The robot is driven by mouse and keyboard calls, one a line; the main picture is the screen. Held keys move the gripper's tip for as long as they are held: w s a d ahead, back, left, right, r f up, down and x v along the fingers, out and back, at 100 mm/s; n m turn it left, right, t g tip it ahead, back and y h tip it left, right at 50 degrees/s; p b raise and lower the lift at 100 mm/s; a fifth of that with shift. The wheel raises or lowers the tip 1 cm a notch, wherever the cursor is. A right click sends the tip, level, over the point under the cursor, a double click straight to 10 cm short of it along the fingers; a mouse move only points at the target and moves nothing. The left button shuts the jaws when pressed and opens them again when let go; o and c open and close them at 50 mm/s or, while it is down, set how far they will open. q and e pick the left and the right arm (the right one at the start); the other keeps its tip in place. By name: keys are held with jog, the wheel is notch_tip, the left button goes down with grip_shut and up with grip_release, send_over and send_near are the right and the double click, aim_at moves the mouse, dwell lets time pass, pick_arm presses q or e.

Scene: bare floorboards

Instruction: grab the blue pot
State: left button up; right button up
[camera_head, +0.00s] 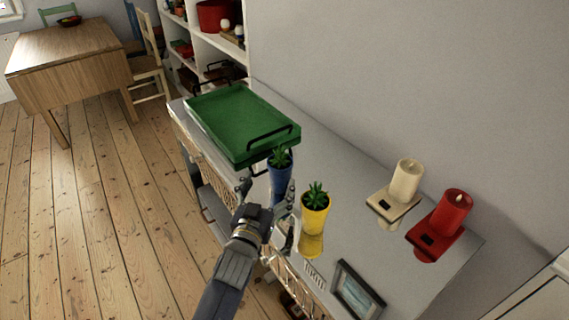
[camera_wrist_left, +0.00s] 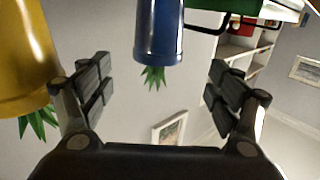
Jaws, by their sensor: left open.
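The blue pot (camera_head: 281,184) with a small green succulent stands upright on the grey cabinet top, near its front edge. My left gripper (camera_head: 267,190) reaches it from the front, with its fingers open. In the left wrist view, which looks upside down, the blue pot (camera_wrist_left: 158,35) lies ahead between the spread fingers of my left gripper (camera_wrist_left: 160,88), with space on both sides. The fingers do not grip it. My right gripper is not in view.
A yellow pot (camera_head: 314,212) stands close to the right of my left gripper. A green tray (camera_head: 235,125) with black handles lies behind the blue pot. A cream candle (camera_head: 406,180), a red candle (camera_head: 452,212) and a picture frame (camera_head: 356,291) stand further right.

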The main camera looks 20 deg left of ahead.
aim_at(280, 161)
pick_arm(q)
jog(key=shift+w+r, duration=0.25)
jog(key=shift+w, duration=1.85)
jog(key=w+p, duration=0.1)
jog(key=w, duration=0.3)
jog(key=shift+w+f, duration=0.15)
jog(key=shift+w, duration=0.5)
jog(key=shift+s, duration=0.1)
jog(key=shift+c, duration=0.9)
jog(key=c, duration=1.3)
jog(key=shift+c, duration=0.2)
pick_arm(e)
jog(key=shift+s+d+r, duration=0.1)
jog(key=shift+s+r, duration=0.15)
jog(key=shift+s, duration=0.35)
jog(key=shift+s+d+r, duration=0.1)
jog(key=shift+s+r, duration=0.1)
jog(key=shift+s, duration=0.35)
